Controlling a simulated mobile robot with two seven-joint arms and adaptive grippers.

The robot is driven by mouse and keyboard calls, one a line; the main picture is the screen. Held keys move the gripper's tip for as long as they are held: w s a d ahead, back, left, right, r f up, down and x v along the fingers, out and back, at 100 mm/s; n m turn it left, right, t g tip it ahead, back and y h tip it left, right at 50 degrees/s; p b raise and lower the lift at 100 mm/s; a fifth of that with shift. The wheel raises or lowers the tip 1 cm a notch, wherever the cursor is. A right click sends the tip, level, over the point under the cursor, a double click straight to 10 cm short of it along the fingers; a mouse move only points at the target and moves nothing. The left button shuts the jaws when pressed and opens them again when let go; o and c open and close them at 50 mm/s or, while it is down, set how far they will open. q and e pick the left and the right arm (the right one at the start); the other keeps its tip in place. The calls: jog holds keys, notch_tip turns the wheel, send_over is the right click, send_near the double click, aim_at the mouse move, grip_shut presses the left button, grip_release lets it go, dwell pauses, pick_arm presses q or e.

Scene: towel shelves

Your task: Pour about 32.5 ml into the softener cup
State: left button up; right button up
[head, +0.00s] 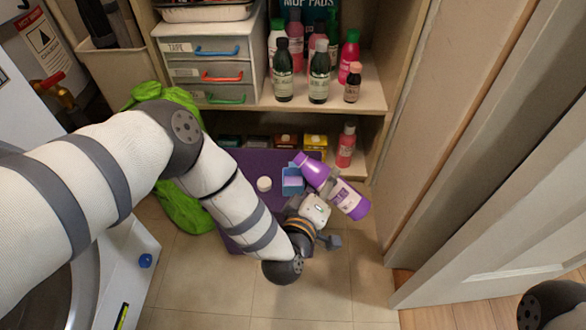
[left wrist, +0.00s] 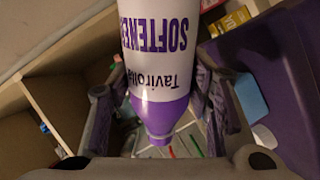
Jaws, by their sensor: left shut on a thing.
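A purple softener bottle (head: 348,198) with a white label is held by my left gripper (head: 328,188), which is shut around its body. In the head view the bottle is tilted, with its neck at the upper left and its base at the lower right. The bottle fills the middle of the left wrist view (left wrist: 158,60), its purple neck toward the bottom of the picture. A blue cup (head: 286,188) stands on the purple mat just left of the bottle's neck. A lavender patch shows inside it; I cannot tell its level. No stream shows. My right gripper is not in view.
A white round cap (head: 264,184) sits on the purple mat (head: 245,165). Shelves with bottles (head: 319,75) and drawers (head: 208,72) stand behind. A small pink bottle (head: 346,146) is close by. A green cloth (head: 180,207) lies left; a door (head: 500,210) stands right.

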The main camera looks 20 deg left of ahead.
aim_at(325, 177)
pick_arm(q)
jog(key=shift+w+r+m, duration=0.1)
jog(key=shift+r+m, duration=0.2)
jog(key=shift+r, duration=0.4)
jog(key=shift+f, duration=0.2)
jog(key=r+m+p, duration=0.1)
jog(key=r+m+y+p, duration=0.1)
jog(key=shift+w+a+r+m+t+p, duration=0.1)
jog(key=shift+a+r+m+t+p, duration=0.2)
jog(key=shift+a+m+t+p, duration=0.1)
jog(key=shift+d+r+m+y, duration=0.1)
jog(key=shift+r+m+y, duration=0.2)
jog(key=shift+m, duration=0.5)
jog(key=shift+d+m+t, duration=0.3)
jog(key=shift+m+t, duration=0.1)
jog(key=shift+m, duration=0.4)
jog(key=m, duration=0.2)
jog(key=m+t, duration=0.1)
jog(key=shift+s+d+f+m+y, duration=0.2)
jog(key=shift+d+f+m+y, duration=0.05)
jog(key=shift+m+y, duration=0.15)
jog(key=shift+m+b, duration=0.3)
jog(key=shift+r, duration=0.1)
